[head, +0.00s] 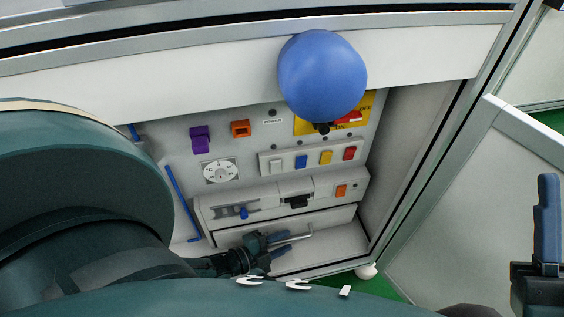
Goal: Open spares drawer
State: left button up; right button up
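The spares drawer seems to be the low white front (285,226) at the bottom of the control panel; no label can be read. A thin silver bar handle (300,236) stands out in front of it. The handle runs into that gap, and I cannot see contact. My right gripper (548,218) is at the right edge, far from the drawer. One upright blue finger shows, and its opening cannot be judged.
The panel holds a dial (220,171), a purple switch (200,139), a row of coloured buttons (301,162) and a black latch (297,202). A cabinet wall (425,155) bounds the right. My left arm covers the lower left.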

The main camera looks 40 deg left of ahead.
pick_arm(q)
jog(key=shift+w, duration=0.1)
jog(key=shift+c, duration=0.5)
grip_shut()
